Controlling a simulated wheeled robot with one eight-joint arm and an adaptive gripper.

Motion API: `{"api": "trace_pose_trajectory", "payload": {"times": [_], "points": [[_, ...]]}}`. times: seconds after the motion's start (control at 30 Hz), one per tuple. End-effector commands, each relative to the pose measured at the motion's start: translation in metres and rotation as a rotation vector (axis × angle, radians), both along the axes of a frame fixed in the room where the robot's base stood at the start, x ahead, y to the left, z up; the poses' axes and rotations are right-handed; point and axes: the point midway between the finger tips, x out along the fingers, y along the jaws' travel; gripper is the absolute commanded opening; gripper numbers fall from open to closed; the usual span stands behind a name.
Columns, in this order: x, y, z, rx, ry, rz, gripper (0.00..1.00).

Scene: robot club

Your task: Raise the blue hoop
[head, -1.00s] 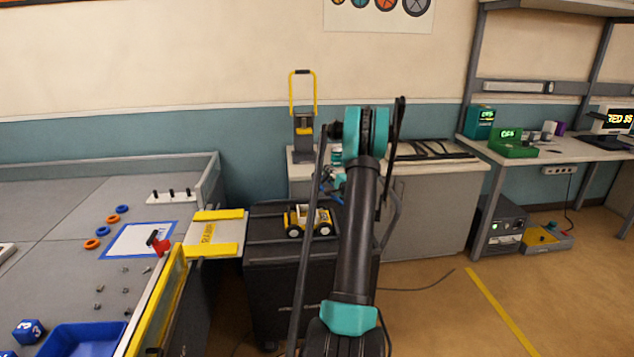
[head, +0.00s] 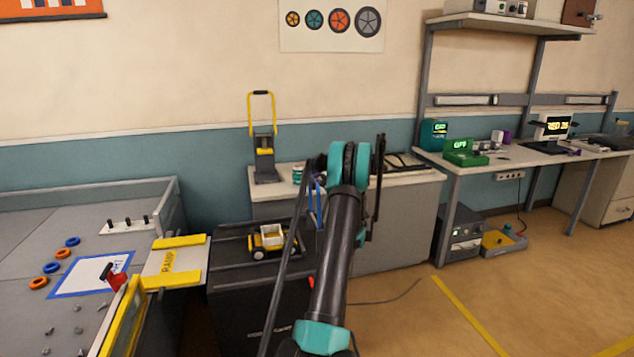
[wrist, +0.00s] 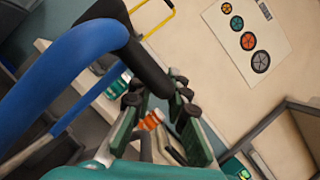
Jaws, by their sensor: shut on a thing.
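The blue hoop (wrist: 75,55) is large and near on the left of the wrist view. It has thick blue tubing and a black grip section. My gripper (wrist: 160,92) is shut on the black section, with dark green fingers on either side of it. In the head view the blue hoop (head: 319,203) shows only as narrow, nearly upright blue strips below my wrist. My arm hides most of it and the gripper there. Its lower ends cannot be made out.
A black case (head: 262,300) carries a yellow toy vehicle (head: 267,243). A yellow-handled stand (head: 264,150) stands on the grey cabinet behind. A yellow ramp plate (head: 174,262) joins the field at left. Open floor lies at right.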

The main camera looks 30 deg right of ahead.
Motion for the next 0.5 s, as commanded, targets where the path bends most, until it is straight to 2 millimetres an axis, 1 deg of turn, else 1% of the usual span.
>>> {"api": "trace_pose_trajectory", "payload": {"times": [0.1,0.2,0.5], "points": [[-0.003,-0.009,-0.003,-0.003,0.001,-0.002,0.0],[-0.005,-0.013,-0.004,-0.003,0.001,-0.001,0.0],[-0.005,-0.016,-0.005,-0.004,0.001,0.0,0.0]]}}
